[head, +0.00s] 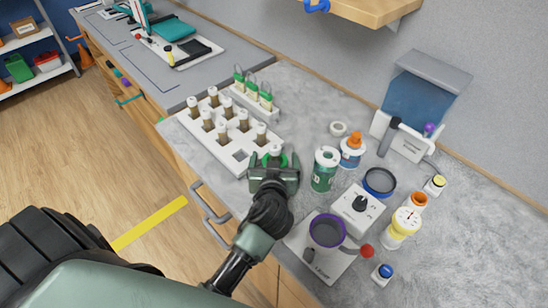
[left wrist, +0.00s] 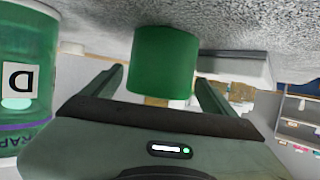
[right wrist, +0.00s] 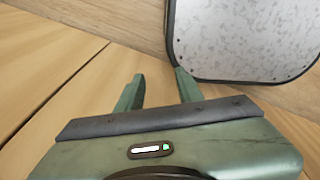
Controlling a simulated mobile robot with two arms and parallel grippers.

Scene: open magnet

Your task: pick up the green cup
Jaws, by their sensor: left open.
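The green cup (left wrist: 165,60) stands on the grey worktop and fills the space between my left gripper's fingers in the left wrist view. In the head view only bits of its green rim (head: 284,160) show, with a pale top in the middle; my gripper hides the rest. My left gripper (head: 273,172) is open, with one finger on each side of the cup. I cannot tell whether the fingers touch it. My right gripper (right wrist: 160,74) is open and empty, over a wooden floor in the right wrist view.
A green labelled jar (head: 325,172) stands close right of the cup. A white rack of vials (head: 240,158) is close on the left.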

